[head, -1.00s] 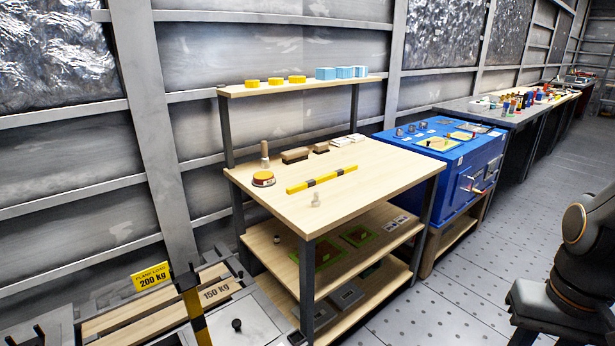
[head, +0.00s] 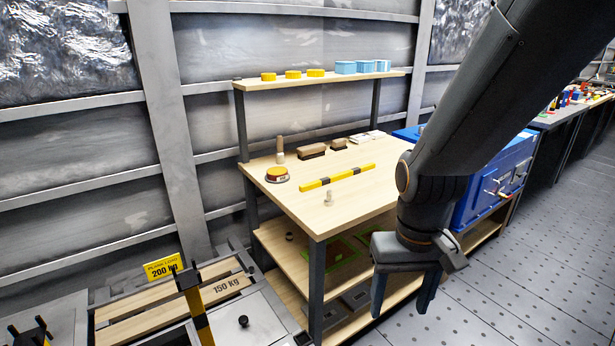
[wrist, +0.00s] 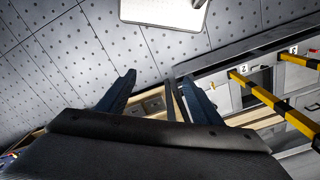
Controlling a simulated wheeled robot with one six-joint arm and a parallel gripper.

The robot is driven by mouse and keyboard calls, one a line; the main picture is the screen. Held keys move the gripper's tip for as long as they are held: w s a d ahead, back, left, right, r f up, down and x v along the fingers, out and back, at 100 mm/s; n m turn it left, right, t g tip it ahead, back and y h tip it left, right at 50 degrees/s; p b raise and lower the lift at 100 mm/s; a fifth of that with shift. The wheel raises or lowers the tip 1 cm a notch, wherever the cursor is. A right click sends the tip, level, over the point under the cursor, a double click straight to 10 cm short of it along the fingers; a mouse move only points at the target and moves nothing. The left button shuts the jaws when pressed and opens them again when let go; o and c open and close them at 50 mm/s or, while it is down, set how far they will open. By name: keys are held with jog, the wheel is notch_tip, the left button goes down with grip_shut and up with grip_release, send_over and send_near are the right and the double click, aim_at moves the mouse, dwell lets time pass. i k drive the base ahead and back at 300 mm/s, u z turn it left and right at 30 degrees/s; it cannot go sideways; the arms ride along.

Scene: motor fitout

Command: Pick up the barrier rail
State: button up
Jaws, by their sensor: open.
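The barrier rail (head: 337,178) is a yellow bar with black bands. It lies flat on the light wooden top of the workbench (head: 290,195) in the head view. My gripper (head: 403,293) hangs with its fingers pointing down, in front of the bench's right side and lower than its top. It is apart from the rail, to its right and nearer the camera. The gripper is open and empty; its two spread fingers also show in the wrist view (wrist: 158,90). I cannot make out the rail on the bench in the wrist view.
A raised shelf (head: 300,83) stands behind. A plank rack with a yellow-black post (head: 197,305) is at lower left. Floor (head: 490,300) is clear at right.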

aim_at(325, 181)
jog(key=z, duration=0.5)
jog(key=k, duration=1.25)
jog(key=z, duration=0.9)
jog(key=i, duration=2.45)
jog(key=u, duration=0.9)
jog(key=i, duration=0.85)
jog(key=u, duration=1.45)
jog(key=i, duration=0.55)
jog(key=u, duration=0.45)
